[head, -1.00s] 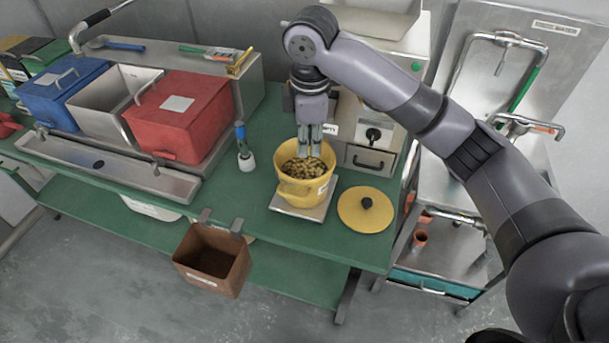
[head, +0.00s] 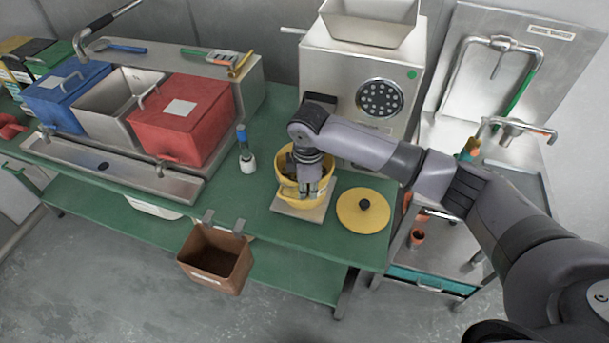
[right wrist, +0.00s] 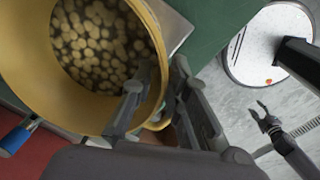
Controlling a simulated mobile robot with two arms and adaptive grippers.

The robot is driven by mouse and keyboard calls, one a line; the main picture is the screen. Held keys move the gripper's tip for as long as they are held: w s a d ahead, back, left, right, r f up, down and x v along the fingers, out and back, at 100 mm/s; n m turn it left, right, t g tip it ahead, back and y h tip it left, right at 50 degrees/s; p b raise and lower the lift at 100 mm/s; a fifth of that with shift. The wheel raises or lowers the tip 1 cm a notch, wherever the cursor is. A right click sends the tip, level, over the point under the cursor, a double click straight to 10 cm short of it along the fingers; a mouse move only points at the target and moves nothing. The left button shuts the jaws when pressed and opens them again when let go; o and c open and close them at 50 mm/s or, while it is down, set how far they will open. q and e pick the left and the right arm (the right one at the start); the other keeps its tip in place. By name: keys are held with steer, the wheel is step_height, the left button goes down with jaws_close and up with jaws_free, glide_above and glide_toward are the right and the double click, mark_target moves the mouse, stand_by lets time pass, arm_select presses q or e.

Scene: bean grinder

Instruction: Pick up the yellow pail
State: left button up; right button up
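The yellow pail (head: 287,172) stands upright on a square metal plate (head: 318,212) on the green table, partly hidden by my right gripper. In the right wrist view the pail (right wrist: 28,62) is filled with tan bean-like pieces (right wrist: 98,42). My right gripper (head: 306,194) is at the pail's near side, pointing down. In the wrist view its fingers (right wrist: 163,88) are apart, one over the pail's rim and one outside, with the yellow wall between them. Contact is unclear. My left gripper (right wrist: 262,112) shows small at the right of the wrist view, its fingers apart, away from the pail.
A yellow lid (head: 364,218) lies right of the pail. The metal grinder (head: 335,75) stands behind. A blue-topped bottle (head: 246,152) stands left, near the red bin (head: 195,125). A brown box (head: 215,262) hangs at the table's front edge.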

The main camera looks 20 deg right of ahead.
steer(key=shift+w+f, duration=0.1)
steer(key=shift+f, duration=0.65)
steer(key=shift+c, duration=0.4)
jaws_close()
steer(key=shift+r, duration=0.15)
